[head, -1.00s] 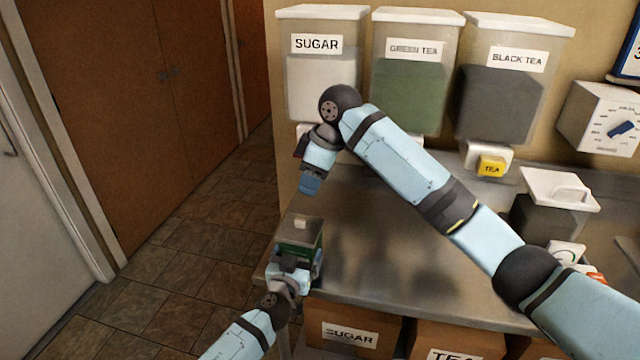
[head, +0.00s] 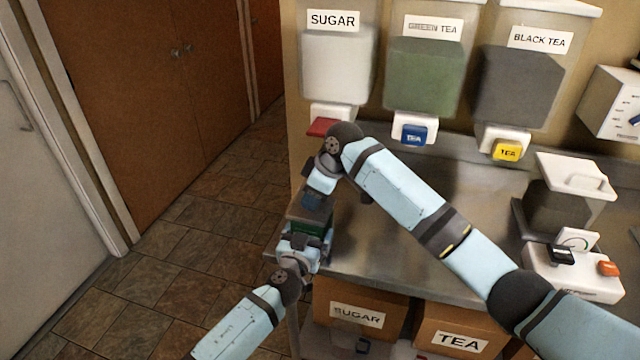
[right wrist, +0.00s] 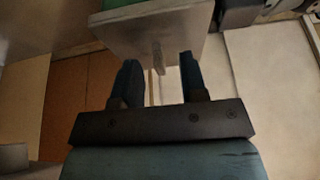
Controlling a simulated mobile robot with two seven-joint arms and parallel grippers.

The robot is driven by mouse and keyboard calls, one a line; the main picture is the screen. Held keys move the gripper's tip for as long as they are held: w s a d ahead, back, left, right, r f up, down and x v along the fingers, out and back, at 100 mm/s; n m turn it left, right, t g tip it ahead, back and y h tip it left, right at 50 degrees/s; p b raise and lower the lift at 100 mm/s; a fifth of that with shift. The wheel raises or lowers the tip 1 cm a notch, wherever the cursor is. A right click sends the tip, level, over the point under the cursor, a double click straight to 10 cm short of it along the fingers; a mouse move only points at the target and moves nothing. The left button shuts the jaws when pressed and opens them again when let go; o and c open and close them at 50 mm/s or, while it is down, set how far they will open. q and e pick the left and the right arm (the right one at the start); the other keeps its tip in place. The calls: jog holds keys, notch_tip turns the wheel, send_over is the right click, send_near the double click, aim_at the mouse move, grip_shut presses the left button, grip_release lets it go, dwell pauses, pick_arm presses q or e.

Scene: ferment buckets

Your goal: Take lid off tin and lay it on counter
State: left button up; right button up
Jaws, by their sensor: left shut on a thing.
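The tin (head: 314,230), dark green with a grey-brown lid (head: 296,214), is at the counter's left front corner. My left gripper (head: 301,246) is shut on the tin's near side. My right gripper (head: 312,203) is right above the lid, pointing down and hiding part of it. In the right wrist view its two fingers (right wrist: 158,72) are open. The lid (right wrist: 140,22) shows there as a grey square face with a small knob (right wrist: 158,58) between the fingertips. I cannot tell whether either finger touches the knob.
The steel counter (head: 385,245) is bare to the right of the tin. Sugar, green tea and black tea dispensers (head: 430,75) stand behind it. A dark lidded container (head: 555,210) and a white device (head: 575,270) are at the right. Cardboard boxes (head: 360,300) sit below.

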jog(key=shift+f, duration=0.2)
grip_shut()
jog(key=shift+r, duration=0.15)
dwell(0.6)
jog(key=shift+r, duration=1)
